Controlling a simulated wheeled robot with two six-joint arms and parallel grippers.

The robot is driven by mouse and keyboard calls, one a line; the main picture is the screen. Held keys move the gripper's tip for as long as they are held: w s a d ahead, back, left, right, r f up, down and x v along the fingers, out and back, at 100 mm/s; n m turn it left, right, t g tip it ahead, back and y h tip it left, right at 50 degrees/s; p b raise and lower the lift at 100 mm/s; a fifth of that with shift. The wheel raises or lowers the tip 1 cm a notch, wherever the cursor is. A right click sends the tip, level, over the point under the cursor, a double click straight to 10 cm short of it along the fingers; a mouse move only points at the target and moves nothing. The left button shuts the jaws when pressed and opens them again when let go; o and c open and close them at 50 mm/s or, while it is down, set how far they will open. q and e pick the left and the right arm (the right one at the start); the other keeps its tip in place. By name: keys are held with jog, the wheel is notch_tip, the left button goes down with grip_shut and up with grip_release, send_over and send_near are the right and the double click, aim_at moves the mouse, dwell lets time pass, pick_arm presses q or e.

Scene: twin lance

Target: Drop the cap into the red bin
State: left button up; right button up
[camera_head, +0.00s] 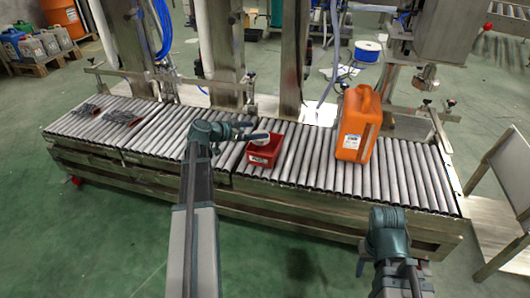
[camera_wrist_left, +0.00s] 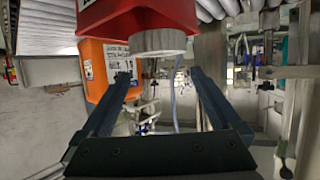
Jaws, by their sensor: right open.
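The left wrist view shows the cap (camera_wrist_left: 160,42) as a grey ribbed round piece in front of the red bin (camera_wrist_left: 165,14), beyond my fingertips. My left gripper (camera_head: 246,129) is above the bin, at the cap's left. Its two fingers (camera_wrist_left: 160,76) are spread wider than the cap, with a gap on both sides. Whether the cap touches the bin is unclear. My right gripper (camera_head: 364,256) is open and empty at the lower right, in front of the conveyor.
An orange jug (camera_head: 358,125) stands on the roller conveyor (camera_head: 400,180), right of the bin. Dark parts (camera_head: 120,117) lie at the conveyor's left end. Metal posts and a blue spool (camera_head: 367,50) stand behind. Rollers left of the bin are mostly clear.

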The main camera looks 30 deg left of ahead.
pick_arm(q)
jog(key=p+v, duration=0.5)
jog(key=v, duration=0.8)
jog(key=shift+s+a+r, duration=0.2)
jog(key=shift+s+a, duration=0.05)
jog(key=shift+s, duration=0.05)
jog(key=shift+d, duration=0.1)
